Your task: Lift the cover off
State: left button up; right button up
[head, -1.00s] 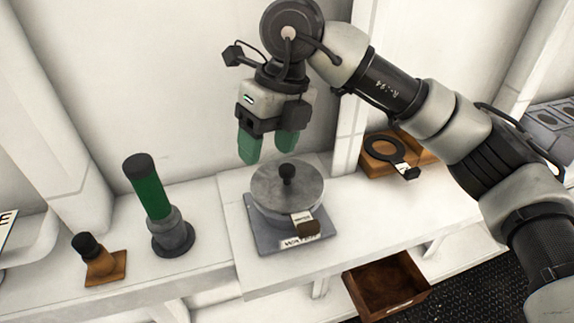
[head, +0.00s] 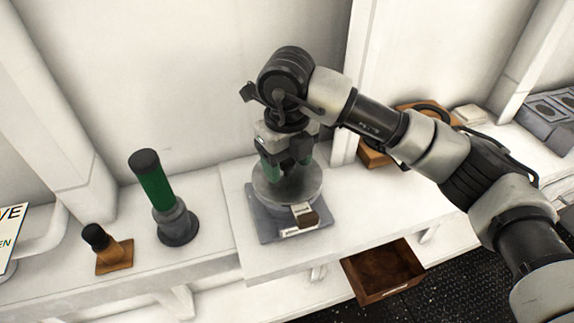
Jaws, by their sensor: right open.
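The cover (head: 266,192) is a round grey metal lid on a pot that stands on a square grey base plate (head: 263,225) with a label. The lid's dark knob, seen earlier at its middle, is now hidden behind my right gripper. My right gripper (head: 287,170) points down over the lid with its green fingertips apart, one on each side of the knob's place. I cannot tell whether the fingers touch the knob or lid. My left gripper is not in view.
A green cylinder on a dark stand (head: 156,190) and a small brown block with a black knob (head: 108,249) stand to the left. An open wooden drawer (head: 384,272) juts out below right. A wooden tray (head: 376,154) lies behind my right arm.

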jog(key=shift+f, duration=0.45)
jog(key=shift+c, duration=0.2)
jog(key=c, duration=1)
